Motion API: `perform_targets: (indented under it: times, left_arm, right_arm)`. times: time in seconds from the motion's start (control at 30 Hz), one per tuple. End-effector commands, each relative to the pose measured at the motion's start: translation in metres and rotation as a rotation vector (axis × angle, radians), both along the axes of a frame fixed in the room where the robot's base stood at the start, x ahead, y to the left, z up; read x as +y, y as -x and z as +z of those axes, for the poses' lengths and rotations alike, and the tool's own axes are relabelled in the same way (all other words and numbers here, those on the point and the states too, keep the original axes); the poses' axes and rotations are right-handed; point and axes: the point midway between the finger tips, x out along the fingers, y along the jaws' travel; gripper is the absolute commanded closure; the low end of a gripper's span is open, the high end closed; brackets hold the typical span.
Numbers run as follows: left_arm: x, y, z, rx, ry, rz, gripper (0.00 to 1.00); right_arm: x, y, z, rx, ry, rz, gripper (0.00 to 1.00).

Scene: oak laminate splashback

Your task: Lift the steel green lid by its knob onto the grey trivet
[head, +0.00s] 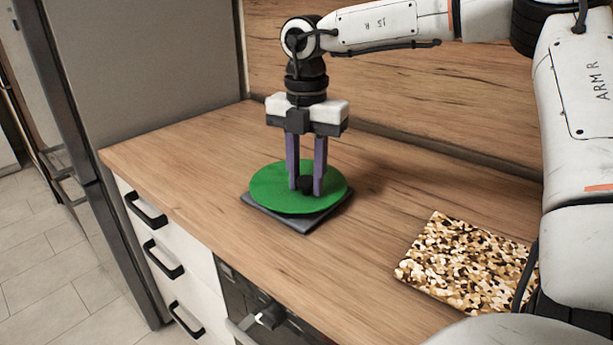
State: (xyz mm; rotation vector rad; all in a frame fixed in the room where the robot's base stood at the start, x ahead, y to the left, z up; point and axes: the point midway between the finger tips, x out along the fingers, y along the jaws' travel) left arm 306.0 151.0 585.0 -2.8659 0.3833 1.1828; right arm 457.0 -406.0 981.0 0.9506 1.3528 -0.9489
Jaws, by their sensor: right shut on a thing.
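The green lid (270,190) is a flat round disc with a small black knob (306,184) at its middle. It lies over the grey trivet (308,224), a dark square slab on the counter, and covers most of it. Only the trivet's near edges and corners show. I cannot tell if the lid touches the trivet all round. My right gripper (306,182) points straight down from above, its two purple fingers shut on the knob. My left gripper is not in view.
A camouflage-patterned board (465,262) lies on the wooden counter (190,155) at the right, partly behind my right arm. A wooden splashback (400,95) stands behind. A tall grey cabinet side is at the left. The counter left of the lid is clear.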

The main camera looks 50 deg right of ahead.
Motion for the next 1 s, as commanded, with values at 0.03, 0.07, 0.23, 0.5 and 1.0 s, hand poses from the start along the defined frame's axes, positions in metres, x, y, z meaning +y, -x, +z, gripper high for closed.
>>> perform_targets:
  times: [0.03,0.07,0.23,0.5,1.0]
  left_arm:
    - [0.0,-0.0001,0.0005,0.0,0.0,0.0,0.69]
    - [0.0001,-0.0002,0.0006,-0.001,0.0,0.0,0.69]
    - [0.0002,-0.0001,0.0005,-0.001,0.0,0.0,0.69]
    - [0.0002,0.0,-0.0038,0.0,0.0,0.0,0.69]
    - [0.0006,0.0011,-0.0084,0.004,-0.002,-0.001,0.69]
  right_arm:
    - [0.0001,-0.0005,0.001,-0.002,0.0,0.0,1.0]
    - [0.0001,-0.0005,0.001,-0.002,0.0,0.0,1.0]
    - [0.0,-0.0004,0.0008,-0.002,0.0,0.0,1.0]
    - [0.0001,-0.0005,-0.0026,-0.003,0.001,0.0,1.0]
    - [0.0,-0.0004,-0.005,-0.002,0.0,0.0,1.0]
